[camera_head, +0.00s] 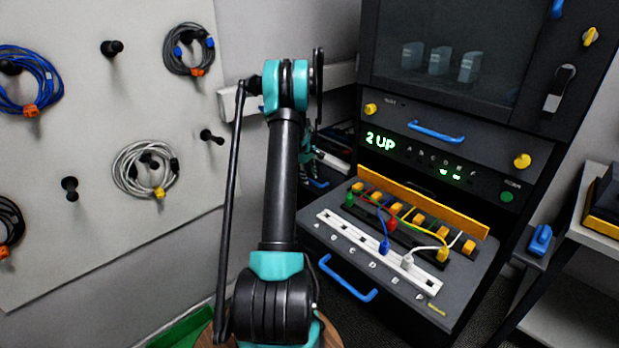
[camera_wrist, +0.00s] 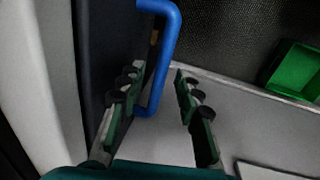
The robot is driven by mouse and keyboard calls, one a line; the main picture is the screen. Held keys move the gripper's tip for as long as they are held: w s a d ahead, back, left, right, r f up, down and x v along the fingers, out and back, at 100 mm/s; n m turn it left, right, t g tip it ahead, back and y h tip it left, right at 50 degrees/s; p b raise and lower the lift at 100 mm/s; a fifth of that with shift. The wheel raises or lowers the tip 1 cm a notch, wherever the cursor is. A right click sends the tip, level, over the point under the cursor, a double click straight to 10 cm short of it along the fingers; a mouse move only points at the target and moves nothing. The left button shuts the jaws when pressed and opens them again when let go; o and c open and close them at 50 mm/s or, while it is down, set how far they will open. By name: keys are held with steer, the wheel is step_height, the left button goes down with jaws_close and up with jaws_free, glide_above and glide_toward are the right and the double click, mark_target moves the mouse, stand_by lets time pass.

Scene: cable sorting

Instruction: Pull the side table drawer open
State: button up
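A blue bar handle (camera_wrist: 168,60) stands out from a dark drawer front (camera_wrist: 98,45) in the wrist view. My gripper (camera_wrist: 157,73) is open, with one finger on each side of the handle's lower part. The left finger is between the handle and the dark front; a gap shows to the right finger. Contact cannot be told. In the head view a small blue piece (camera_head: 318,183) shows behind my arm, probably this handle. My gripper is mostly hidden there behind the arm. The drawer looks shut, as far as it shows.
A dark cabinet with a cable panel (camera_head: 385,282) and another blue handle (camera_head: 348,280) stands right of my arm. A pegboard (camera_head: 90,235) with coiled cables is at left. A green bin (camera_wrist: 295,70) lies right in the wrist view. A shelf unit (camera_head: 598,232) stands far right.

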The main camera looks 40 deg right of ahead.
steer(key=shift+f, duration=0.2)
jaws_close()
stand_by(0.4)
